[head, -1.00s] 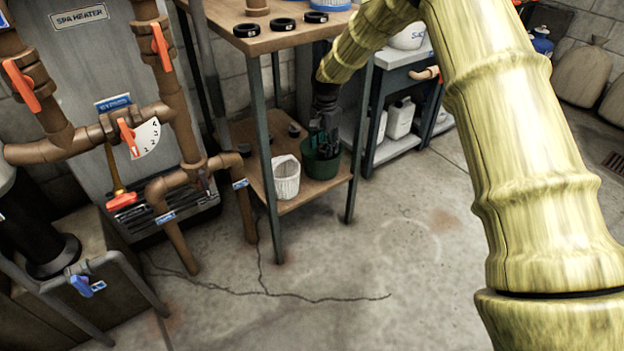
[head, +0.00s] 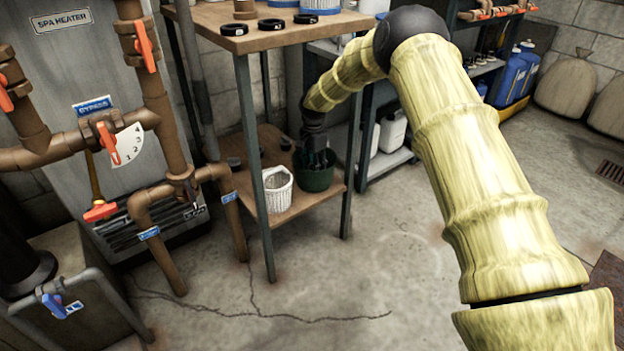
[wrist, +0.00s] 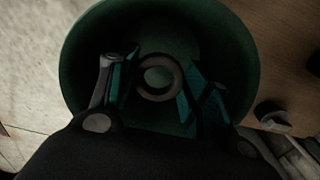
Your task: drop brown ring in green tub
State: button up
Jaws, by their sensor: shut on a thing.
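The green tub (head: 316,181) stands on the lower shelf of the wooden rack, beside a white basket. In the wrist view the tub (wrist: 243,52) is seen from above, its round opening filling the middle. My gripper (head: 314,160) points down into the tub's mouth in the head view. In the wrist view my gripper (wrist: 158,80) is shut on the brown ring (wrist: 158,96), which looks dull grey-brown in the dim light. The ring is inside the tub's outline. Its height above the tub's bottom is hard to tell.
The white basket (head: 278,191) is left of the tub. Small dark pieces lie behind on the lower shelf (head: 290,212). The tabletop (head: 228,13) above carries several dark rings. Rack posts and brown pipes (head: 165,262) stand to the left.

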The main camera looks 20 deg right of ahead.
notch_tip(320, 180, down, 5)
jog(key=shift+r+b, duration=0.15)
jog(key=shift+b, duration=0.95)
jog(key=shift+r, duration=0.1)
jog(key=o, duration=0.8)
jog(key=shift+c, duration=0.2)
notch_tip(320, 180, up, 7)
jog(key=p, duration=0.3)
jog(key=shift+r+p, duration=0.2)
jog(key=shift+p, duration=0.15)
